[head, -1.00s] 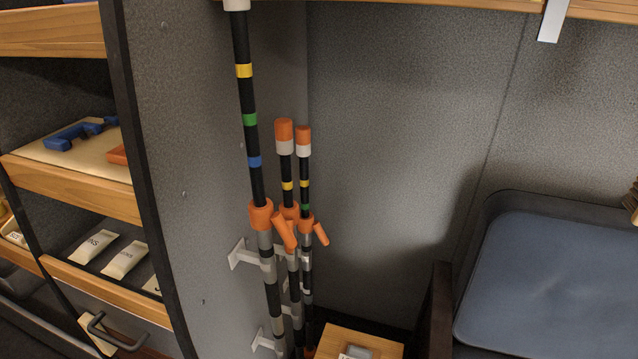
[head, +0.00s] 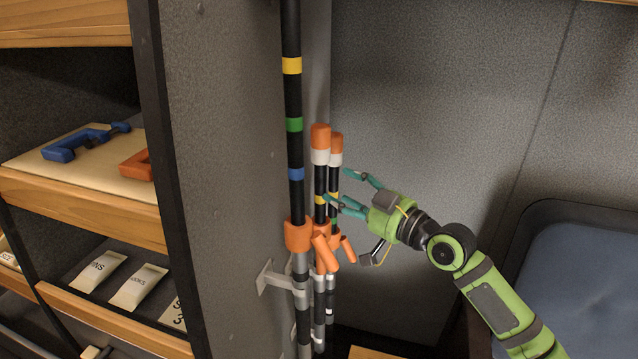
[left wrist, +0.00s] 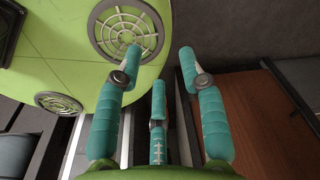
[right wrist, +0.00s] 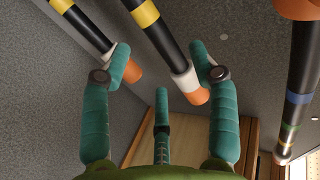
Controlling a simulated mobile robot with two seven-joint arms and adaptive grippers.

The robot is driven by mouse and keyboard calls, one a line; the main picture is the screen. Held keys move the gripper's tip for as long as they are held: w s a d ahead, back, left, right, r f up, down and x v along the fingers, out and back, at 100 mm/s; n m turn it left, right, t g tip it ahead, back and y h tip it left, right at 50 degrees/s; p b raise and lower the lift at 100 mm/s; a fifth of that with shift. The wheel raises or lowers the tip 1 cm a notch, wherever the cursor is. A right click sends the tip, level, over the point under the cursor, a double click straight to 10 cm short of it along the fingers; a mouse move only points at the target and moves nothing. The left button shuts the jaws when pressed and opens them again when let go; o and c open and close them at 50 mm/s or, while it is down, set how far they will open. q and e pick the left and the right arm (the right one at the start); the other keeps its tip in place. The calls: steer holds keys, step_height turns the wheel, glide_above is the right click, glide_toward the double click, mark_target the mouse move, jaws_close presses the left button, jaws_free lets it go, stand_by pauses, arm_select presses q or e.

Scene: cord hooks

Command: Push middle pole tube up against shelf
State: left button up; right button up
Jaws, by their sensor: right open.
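The middle pole tube (head: 320,182) is black with a yellow band, a white collar and an orange tip. It stands upright, its tip well below the shelf, with an orange clamp at its lower end. My open right gripper (head: 338,190) is to its right, fingers spread near its upper part; contact is unclear. In the right wrist view the tube (right wrist: 162,38) runs between the fingers, its orange tip near the right finger. The wooden shelf (right wrist: 242,140) shows behind. My left gripper (left wrist: 163,65) is open and empty, seen only in the left wrist view.
The front pole (head: 292,95) rises tall out of the head view. The rear pole (head: 336,175) stands close behind the middle one. A grey panel (head: 235,180) is to their left, with shelves (head: 80,205) beyond.

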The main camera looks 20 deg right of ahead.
mark_target(323, 180)
steer(key=p+x, duration=0.1)
steer(key=x, duration=0.5)
steer(key=shift+w+a+p, duration=0.1)
steer(key=shift+w+p, duration=0.2)
steer(key=shift+p, duration=0.1)
arm_select(q)
steer(key=shift+s+d+r, duration=0.2)
steer(key=shift+r, duration=0.3)
steer(key=shift+s+d+r, duration=0.15)
steer(key=shift+s+r, duration=0.05)
steer(key=shift+r, duration=0.25)
arm_select(e)
steer(key=shift+c, duration=0.4)
arm_select(q)
steer(key=shift+w, duration=0.1)
arm_select(e)
jaws_close()
